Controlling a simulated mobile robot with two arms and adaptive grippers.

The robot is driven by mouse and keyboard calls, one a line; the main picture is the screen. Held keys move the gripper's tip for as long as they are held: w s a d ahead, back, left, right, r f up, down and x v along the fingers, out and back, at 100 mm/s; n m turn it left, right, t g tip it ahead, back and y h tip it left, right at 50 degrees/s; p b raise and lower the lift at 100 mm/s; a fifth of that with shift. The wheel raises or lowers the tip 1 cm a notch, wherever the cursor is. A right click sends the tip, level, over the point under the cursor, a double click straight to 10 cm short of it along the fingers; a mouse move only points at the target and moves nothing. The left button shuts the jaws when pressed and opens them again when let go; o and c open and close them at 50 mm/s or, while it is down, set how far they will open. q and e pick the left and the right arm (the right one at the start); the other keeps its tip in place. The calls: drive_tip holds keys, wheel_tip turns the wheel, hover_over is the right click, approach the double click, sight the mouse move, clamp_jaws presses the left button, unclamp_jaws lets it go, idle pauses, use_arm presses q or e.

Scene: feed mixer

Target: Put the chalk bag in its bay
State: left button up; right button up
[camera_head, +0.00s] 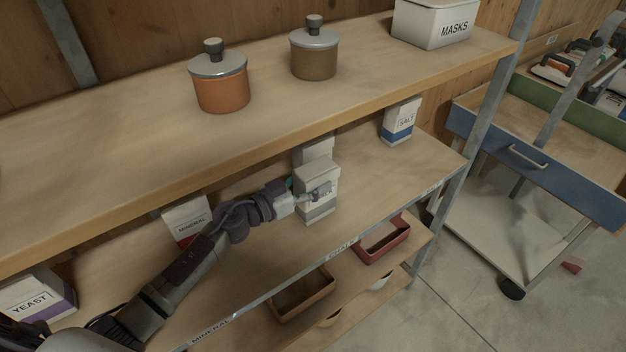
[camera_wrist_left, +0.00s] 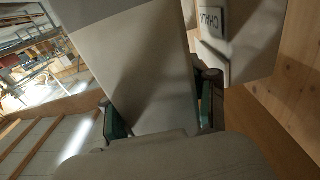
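A white chalk bag with a grey band (camera_head: 316,205) is upright at the middle shelf, behind the rail's CHALK label (camera_head: 342,246). My left gripper (camera_head: 316,192) is at this bag, its fingers on either side. In the left wrist view the pale bag (camera_wrist_left: 145,70) fills the space between the fingers (camera_wrist_left: 160,108), which appear to touch it. I cannot tell whether its base rests on the shelf. Another white bag (camera_head: 317,147) stands right behind it; its CHALK label shows in the left wrist view (camera_wrist_left: 212,20). My right gripper is not in view.
A mineral bag (camera_head: 186,218) and a yeast bag (camera_head: 38,296) stand to the left, a salt bag (camera_head: 401,121) to the right. The upper shelf board (camera_head: 270,118) overhangs the back. Bins (camera_head: 382,240) sit below. Shelf between chalk and salt is clear.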

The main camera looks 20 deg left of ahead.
use_arm(q)
drive_tip(key=o, duration=0.5)
drive_tip(key=shift+a, duration=0.1)
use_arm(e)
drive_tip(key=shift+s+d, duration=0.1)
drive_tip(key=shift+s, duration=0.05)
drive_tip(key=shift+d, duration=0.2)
use_arm(q)
drive_tip(key=shift+s+a+r, duration=0.1)
drive_tip(key=b+v, duration=0.2)
drive_tip(key=v, duration=0.9)
drive_tip(key=shift+s+a, duration=0.2)
drive_tip(key=shift+s, duration=0.1)
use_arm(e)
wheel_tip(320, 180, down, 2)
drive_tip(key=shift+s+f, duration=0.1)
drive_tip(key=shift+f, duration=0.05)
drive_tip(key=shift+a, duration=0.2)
